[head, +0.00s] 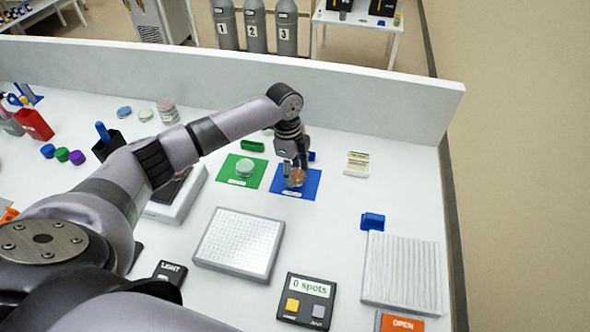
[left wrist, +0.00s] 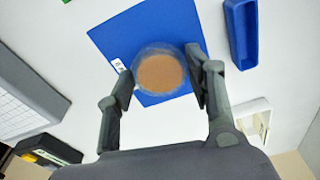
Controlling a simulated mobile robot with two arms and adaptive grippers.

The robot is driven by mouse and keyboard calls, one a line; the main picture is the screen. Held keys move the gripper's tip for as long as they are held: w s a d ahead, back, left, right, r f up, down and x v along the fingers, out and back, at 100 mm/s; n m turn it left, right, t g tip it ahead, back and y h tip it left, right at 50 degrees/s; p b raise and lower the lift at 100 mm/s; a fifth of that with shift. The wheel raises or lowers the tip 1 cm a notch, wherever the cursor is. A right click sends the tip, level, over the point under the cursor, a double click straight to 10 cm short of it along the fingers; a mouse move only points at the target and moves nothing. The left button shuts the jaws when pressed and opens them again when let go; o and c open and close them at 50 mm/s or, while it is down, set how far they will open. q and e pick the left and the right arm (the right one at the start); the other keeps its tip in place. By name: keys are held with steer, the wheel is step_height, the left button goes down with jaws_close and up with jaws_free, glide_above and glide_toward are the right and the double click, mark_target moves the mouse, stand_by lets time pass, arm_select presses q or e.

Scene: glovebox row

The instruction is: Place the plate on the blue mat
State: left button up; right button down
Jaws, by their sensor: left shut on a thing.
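The plate, a small round clear dish with a brown-orange fill (left wrist: 160,72), is between the fingers of my left gripper (left wrist: 160,84) in the left wrist view. The left gripper is shut on its rim. In the head view the left gripper (head: 294,180) hangs over the blue mat (head: 310,185), and the dish (head: 297,175) is partly hidden by it. The blue mat (left wrist: 125,42) lies under the dish in the left wrist view. Whether the dish touches the mat is hard to tell. My right gripper is not in view.
A white gridded plate (head: 240,240) and a spot counter (head: 305,300) stand nearer. A blue tray (left wrist: 240,32) lies beside the mat. A low wall (head: 370,107) bounds the back.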

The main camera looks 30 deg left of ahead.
arm_select(q)
steer(key=shift+f, duration=0.5)
steer(key=o, duration=1.3)
steer(key=shift+f, duration=0.1)
steer(key=shift+c, duration=0.2)
step_height(320, 180, up, 12)
steer(key=a+b, duration=0.1)
steer(key=b, duration=0.1)
steer(key=shift+a, duration=0.2)
